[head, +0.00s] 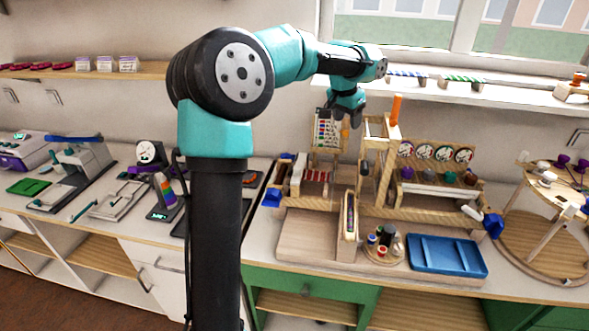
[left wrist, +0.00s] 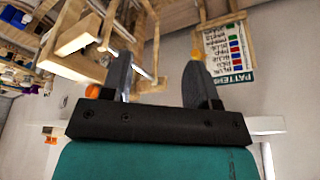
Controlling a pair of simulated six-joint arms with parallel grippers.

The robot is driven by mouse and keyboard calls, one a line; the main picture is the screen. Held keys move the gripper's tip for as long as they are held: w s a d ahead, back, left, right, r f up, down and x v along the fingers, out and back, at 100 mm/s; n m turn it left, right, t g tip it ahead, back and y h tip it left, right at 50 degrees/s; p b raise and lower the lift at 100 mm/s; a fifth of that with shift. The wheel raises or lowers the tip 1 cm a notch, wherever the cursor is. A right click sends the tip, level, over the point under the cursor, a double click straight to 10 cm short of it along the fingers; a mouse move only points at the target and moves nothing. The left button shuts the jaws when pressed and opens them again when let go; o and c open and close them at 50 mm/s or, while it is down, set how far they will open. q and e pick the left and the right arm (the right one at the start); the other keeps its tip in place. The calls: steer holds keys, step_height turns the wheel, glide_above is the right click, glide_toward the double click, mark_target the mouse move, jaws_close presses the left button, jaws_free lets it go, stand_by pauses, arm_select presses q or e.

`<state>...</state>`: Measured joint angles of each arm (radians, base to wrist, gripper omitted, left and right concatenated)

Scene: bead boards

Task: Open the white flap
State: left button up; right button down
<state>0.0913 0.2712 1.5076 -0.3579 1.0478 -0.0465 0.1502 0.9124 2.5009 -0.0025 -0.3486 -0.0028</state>
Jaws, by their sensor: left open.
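My left gripper (head: 347,116) hangs from the teal arm above the back of the wooden bead station, in front of the wall. In the left wrist view its two dark fingers (left wrist: 160,78) stand apart with nothing between them. A white strip-like panel (head: 437,190) lies on the wooden rack at the right, below several coloured knobs; I cannot tell for certain that it is the flap. The gripper is apart from it, up and to its left. My right gripper is not in view.
A pattern card (head: 329,134) stands close to the left gripper and shows in the left wrist view (left wrist: 229,50). A wooden post frame with an orange rod (head: 396,109) rises just right of it. A blue tray (head: 447,255) lies at the front.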

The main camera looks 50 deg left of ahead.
arm_select(q)
steer(key=s+a+n+g, duration=0.1)
steer(key=s+a, duration=0.2)
steer(key=a, duration=0.3)
steer(key=n+g, duration=0.2)
glide_above(297, 167)
steer(key=f, duration=0.2)
steer(key=shift+d, duration=0.1)
step_height(297, 167, down, 17)
steer(key=shift+f, duration=0.15)
steer(key=shift+c, duration=0.4)
jaws_close()
